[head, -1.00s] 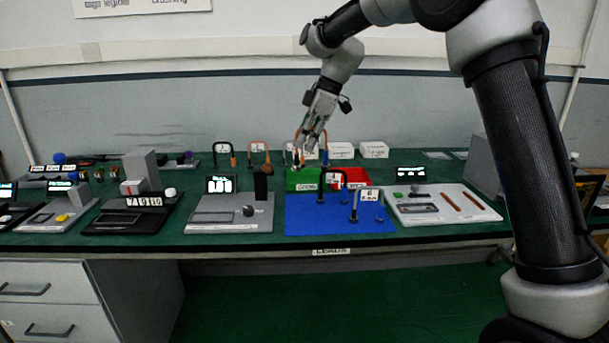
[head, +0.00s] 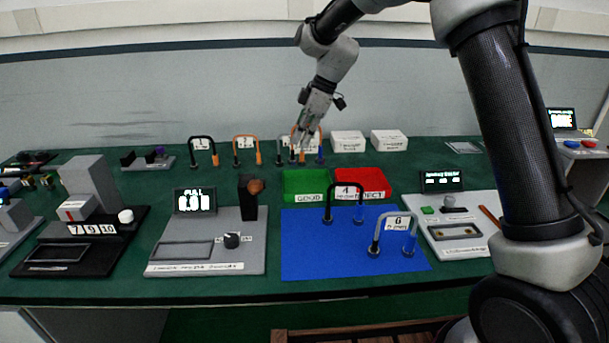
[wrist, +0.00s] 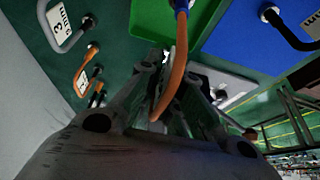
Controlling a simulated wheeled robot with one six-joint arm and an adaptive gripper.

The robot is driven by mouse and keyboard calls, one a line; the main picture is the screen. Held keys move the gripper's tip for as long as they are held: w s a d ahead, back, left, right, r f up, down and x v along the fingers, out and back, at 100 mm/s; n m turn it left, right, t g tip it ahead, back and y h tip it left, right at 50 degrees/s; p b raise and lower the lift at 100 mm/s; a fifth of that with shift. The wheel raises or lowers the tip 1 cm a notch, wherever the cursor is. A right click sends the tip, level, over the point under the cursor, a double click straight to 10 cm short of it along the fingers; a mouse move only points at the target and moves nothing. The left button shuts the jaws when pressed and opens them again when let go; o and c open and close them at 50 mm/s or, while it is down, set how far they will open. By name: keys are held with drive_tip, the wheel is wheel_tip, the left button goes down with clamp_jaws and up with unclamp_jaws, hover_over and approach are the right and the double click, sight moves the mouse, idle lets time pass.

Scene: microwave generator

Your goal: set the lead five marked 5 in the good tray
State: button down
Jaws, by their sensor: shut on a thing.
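My gripper (head: 303,128) is shut on an orange lead with a blue end (wrist: 172,80), behind the green good tray in the head view. The lead arches between my fingers in the wrist view. Its number cannot be read; a white card shows beside my fingertips in the head view. The good tray (head: 305,198), labelled GOOD, looks empty; its green edge also shows in the wrist view (wrist: 225,80). Whether the held lead is clear of the table cannot be told.
The red reject tray (head: 375,183) adjoins the good tray. Other leads (head: 203,148) stand in the back row, near white boxes (head: 348,142). A grey tester (head: 205,255) stands left.

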sight(292, 160)
wheel_tip(292, 160, down, 8)
drive_tip(key=shift+f, duration=0.25)
drive_tip(key=shift+s+f, duration=0.1)
drive_tip(key=c, duration=1.6)
unclamp_jaws()
drive_tip(key=shift+o, duration=0.2)
